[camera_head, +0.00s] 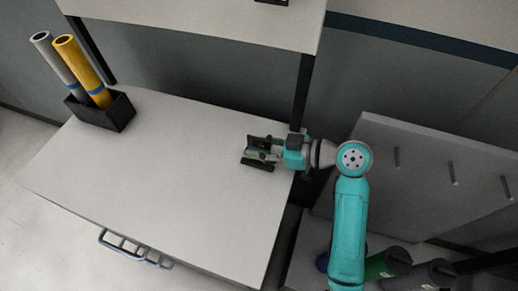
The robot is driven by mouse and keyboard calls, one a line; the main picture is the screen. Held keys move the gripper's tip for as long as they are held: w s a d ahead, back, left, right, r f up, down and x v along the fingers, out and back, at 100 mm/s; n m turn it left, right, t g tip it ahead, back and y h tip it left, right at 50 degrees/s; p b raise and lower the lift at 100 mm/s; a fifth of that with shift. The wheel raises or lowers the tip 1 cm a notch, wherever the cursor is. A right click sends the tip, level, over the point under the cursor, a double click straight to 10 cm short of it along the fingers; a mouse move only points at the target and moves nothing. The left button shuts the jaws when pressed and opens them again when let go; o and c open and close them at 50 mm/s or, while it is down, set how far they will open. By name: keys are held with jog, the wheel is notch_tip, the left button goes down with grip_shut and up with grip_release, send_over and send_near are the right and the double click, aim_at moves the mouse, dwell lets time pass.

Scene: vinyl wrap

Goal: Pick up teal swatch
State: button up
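My gripper (249,153) is at the right end of the white worktop, pointing left. Its two dark fingers look spread apart, with a gap between them. I cannot make out a separate teal swatch on the worktop. A small dark greenish patch shows around the fingers, but I cannot tell whether it is a swatch or part of the gripper. The gripper hides the surface beneath it, and its height above the worktop is hard to tell.
The white worktop (150,190) is mostly bare. A black holder (108,115) with a yellow roll (80,70) and a grey roll (58,65) stands at its back left. A shelf (200,22) overhangs the back. A grey pegged panel (420,180) stands right, above dark rolls (390,262).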

grip_shut()
jog(key=shift+r, duration=0.15)
notch_tip(320, 180, up, 10)
jog(key=shift+f, duration=0.1)
dwell(0.3)
